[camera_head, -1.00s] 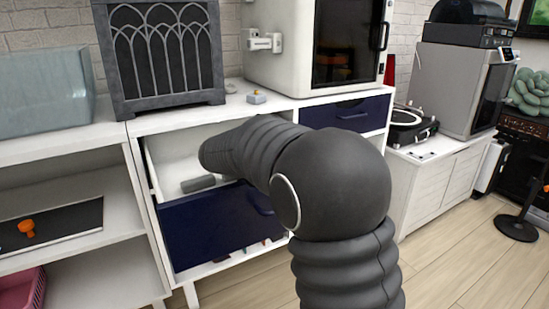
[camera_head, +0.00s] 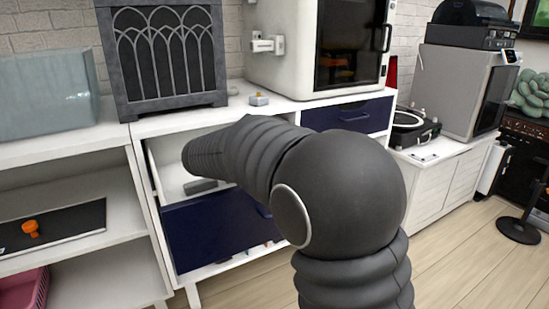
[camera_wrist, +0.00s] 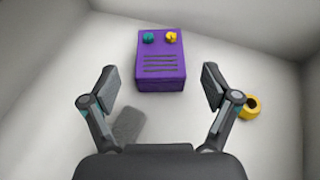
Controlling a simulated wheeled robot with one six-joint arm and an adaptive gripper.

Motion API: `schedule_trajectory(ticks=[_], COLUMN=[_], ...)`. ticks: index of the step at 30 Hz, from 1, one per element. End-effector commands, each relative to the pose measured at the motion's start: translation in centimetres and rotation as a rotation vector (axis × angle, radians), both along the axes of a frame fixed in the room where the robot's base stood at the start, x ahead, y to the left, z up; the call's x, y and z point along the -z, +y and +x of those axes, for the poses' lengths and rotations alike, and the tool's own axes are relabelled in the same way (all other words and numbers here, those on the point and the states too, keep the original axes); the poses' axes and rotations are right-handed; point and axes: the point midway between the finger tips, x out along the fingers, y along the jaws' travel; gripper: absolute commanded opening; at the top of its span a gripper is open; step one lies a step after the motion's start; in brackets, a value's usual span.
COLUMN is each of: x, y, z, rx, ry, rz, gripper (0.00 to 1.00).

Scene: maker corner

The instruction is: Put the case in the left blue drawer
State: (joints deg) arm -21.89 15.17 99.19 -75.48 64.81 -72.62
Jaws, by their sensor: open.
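The left blue drawer (camera_head: 210,232) is pulled open and its white inside shows. My gripper (camera_wrist: 159,80) is open and empty, pointing down into the drawer.
A purple box (camera_wrist: 161,66) with teal and yellow knobs lies ahead of the fingers. A yellow ring (camera_wrist: 252,107) is at the right, by the drawer wall. The right blue drawer (camera_head: 347,116) is closed. A dark arched panel (camera_head: 166,55) stands on the cabinet top.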

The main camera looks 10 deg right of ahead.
Motion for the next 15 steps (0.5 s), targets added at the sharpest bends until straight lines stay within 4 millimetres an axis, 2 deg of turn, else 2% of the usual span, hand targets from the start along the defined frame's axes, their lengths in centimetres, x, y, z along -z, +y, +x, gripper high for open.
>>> schedule_trajectory(ticks=[1, 6, 15], x=[-0.6, -1.7, -2.6], y=[0.9, 3.1, 4.8], z=[-0.7, -2.5, -4.1], rx=[-0.004, -0.003, 0.001], ry=[-0.001, 0.0, 0.001], rz=[0.001, 0.0, 0.001], gripper=[0.87, 0.87, 0.87])
